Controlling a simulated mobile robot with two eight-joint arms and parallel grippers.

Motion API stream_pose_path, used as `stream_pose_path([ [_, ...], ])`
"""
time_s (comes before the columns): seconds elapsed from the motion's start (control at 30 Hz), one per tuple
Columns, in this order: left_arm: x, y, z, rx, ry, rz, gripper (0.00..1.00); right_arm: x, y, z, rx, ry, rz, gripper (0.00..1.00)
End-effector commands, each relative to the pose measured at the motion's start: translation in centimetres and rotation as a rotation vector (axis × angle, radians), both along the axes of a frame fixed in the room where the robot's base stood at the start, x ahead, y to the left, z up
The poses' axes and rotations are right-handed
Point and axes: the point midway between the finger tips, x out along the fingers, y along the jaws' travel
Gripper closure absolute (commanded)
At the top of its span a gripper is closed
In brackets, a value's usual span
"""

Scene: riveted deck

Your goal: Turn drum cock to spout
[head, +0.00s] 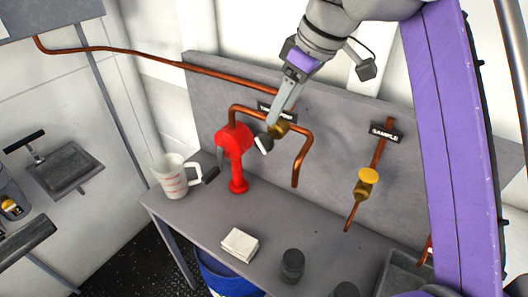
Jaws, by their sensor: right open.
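A brass cock (281,128) sits on the copper pipe (303,155) behind a grey bench, under a dark label that my gripper partly covers. The pipe runs from a red hand pump (236,150) on the left and bends down into an open spout end on the right. My right gripper (268,142) reaches down from the top with its fingers open, at the cock and in front of it. I cannot tell whether the fingers touch the cock or its handle, and the handle's position is largely hidden. My left gripper is not in view.
A second cock with a yellow knob (368,176) hangs under a SAMPLE label (384,132). A measuring jug (174,177), a white folded cloth (239,244) and a dark jar (291,265) stand on the bench (200,222). A blue drum (217,278) is below.

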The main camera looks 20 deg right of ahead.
Motion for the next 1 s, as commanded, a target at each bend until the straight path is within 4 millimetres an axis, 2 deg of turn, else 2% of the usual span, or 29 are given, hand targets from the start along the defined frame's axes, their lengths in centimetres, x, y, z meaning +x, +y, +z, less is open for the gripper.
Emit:
stream_pose_path([
  [0.17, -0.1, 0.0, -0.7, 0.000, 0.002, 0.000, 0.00, 0.4, 0.3, -1.2, 0.003, -0.017, -0.002, 0.38],
  [0.4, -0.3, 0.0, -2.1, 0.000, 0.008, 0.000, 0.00, 1.8, 1.4, -5.5, 0.003, -0.014, 0.000, 0.38],
  [0.6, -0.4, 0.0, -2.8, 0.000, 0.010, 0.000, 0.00, 2.8, 2.1, -8.3, 0.003, -0.015, 0.000, 0.38],
  [0.8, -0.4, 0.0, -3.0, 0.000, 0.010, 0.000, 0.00, 3.2, 2.4, -9.4, 0.003, -0.014, -0.003, 0.38],
  [1.0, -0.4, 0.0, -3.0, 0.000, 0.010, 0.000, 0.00, 3.2, 2.4, -9.5, 0.003, -0.014, -0.003, 0.38],
])
